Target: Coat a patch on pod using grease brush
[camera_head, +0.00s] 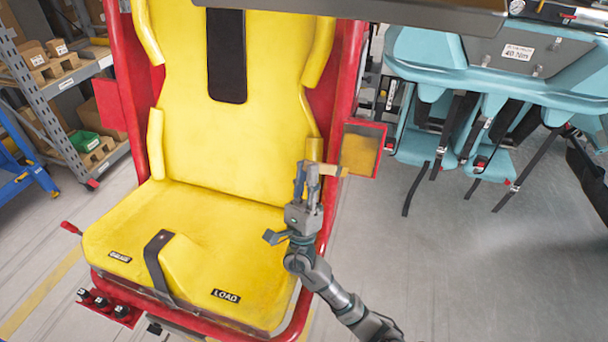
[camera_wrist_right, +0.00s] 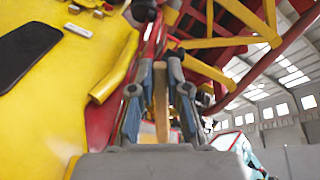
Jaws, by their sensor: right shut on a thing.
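The pod (camera_head: 215,195) is a yellow seat with a red frame; its side also fills the left of the right wrist view (camera_wrist_right: 60,110). My right gripper (camera_head: 307,175) is in front of the seat's right side, its fingers pointing up. It is shut on a tan wooden handle (camera_wrist_right: 161,105), taken to be the grease brush, which stands between both fingers in the wrist view. In the head view a short tan piece of the brush (camera_head: 328,169) shows beside the fingertips. The bristles cannot be made out. My left gripper is not in view.
A red-rimmed box with an amber inside (camera_head: 358,154) is at the pod's right edge, close to the gripper. Light-blue seats (camera_head: 485,110) hang at the right. Shelves with boxes (camera_head: 60,75) stand at the left. The grey floor (camera_head: 470,270) at lower right is clear.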

